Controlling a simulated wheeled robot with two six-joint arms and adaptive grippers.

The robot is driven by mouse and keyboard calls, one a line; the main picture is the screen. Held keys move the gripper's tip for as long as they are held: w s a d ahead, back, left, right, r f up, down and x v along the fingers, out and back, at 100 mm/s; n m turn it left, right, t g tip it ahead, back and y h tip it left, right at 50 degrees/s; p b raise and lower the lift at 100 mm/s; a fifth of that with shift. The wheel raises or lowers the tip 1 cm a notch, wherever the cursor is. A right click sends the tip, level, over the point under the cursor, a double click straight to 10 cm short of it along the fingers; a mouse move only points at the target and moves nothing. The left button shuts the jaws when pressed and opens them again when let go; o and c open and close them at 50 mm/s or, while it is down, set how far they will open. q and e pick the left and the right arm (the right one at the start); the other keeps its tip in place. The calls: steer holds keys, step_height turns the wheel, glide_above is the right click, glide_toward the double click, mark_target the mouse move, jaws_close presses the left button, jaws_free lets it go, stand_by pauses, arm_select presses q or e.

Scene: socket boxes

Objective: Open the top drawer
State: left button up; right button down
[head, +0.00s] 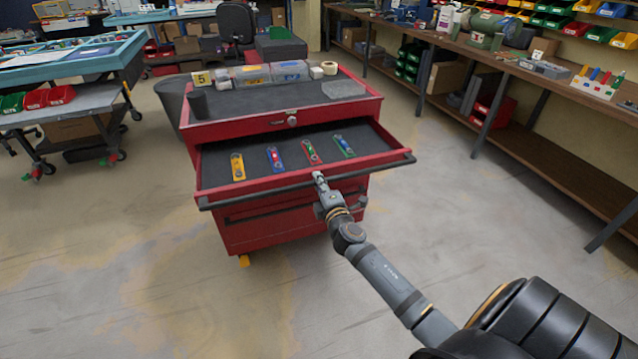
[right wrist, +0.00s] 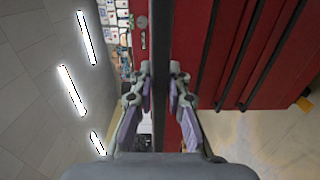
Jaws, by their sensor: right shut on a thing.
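The red tool cabinet (head: 280,229) stands in the middle of the head view. Its top drawer (head: 206,168) is pulled out toward me. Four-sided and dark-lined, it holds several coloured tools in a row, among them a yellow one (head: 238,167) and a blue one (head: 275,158). A long dark handle bar (head: 260,194) runs along the drawer's front. My right gripper (head: 319,178) is shut on this bar right of its middle. In the right wrist view the bar (right wrist: 160,60) passes between the fingers (right wrist: 160,95). My left gripper is not in view.
A long workbench (head: 470,50) with bins runs along the right. A blue-topped cart (head: 75,62) stands at the left. The floor before the cabinet is clear.

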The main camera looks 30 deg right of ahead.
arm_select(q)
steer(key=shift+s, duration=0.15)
arm_select(e)
steer(key=shift+s, duration=0.15)
steer(key=c, duration=1.6)
jaws_free()
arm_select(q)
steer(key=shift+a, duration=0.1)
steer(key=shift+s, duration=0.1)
arm_select(e)
steer(key=v, duration=1.2)
steer(key=shift+a, duration=0.1)
